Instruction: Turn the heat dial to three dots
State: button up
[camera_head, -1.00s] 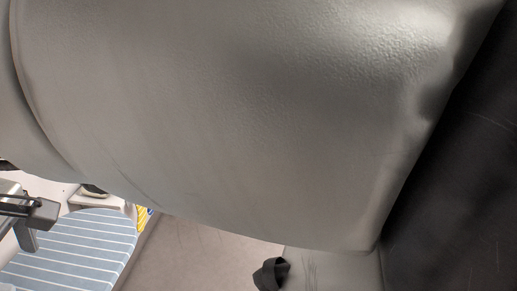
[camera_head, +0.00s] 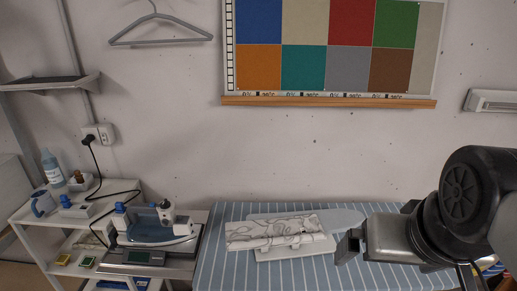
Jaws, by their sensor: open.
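A blue and white iron (camera_head: 150,228) stands at the lower left on a metal rest (camera_head: 150,261) at the end of the ironing board. Small dark and blue knob-like parts show on its top. I cannot tell which of them is the heat dial, and no dot marks are readable. My gripper (camera_head: 347,247) is at the lower right above the striped ironing board (camera_head: 218,250), pointing left. It is open, with nothing seen between its fingers, and well apart from the iron.
A folded patterned cloth (camera_head: 275,232) lies on the ironing board between my gripper and the iron. A black cord runs from the wall socket (camera_head: 99,134) towards the iron. A white shelf unit (camera_head: 22,217) with a mug (camera_head: 42,203) and bottle (camera_head: 52,168) stands left.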

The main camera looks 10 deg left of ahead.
aim_at(166, 205)
jog(key=k+j+u, duration=0.1)
jog(key=u, duration=0.3)
jog(key=k+j+u, duration=0.1)
jog(key=j+u, duration=0.15)
jog(key=u, duration=0.2)
jog(key=j+u, duration=0.2)
jog(key=u, duration=0.2)
jog(key=i+j+z, duration=0.15)
jog(key=j, duration=0.2)
jog(key=i+j+z, duration=0.1)
jog(key=j, duration=0.2)
jog(key=i+j+z, duration=0.15)
jog(key=j, duration=0.2)
jog(key=j+z, duration=0.1)
jog(key=j, duration=0.25)
jog(key=i+j+z, duration=0.35)
jog(key=j, duration=0.3)
jog(key=i+j+z, duration=0.2)
jog(key=i+j, duration=0.1)
jog(key=j, duration=0.05)
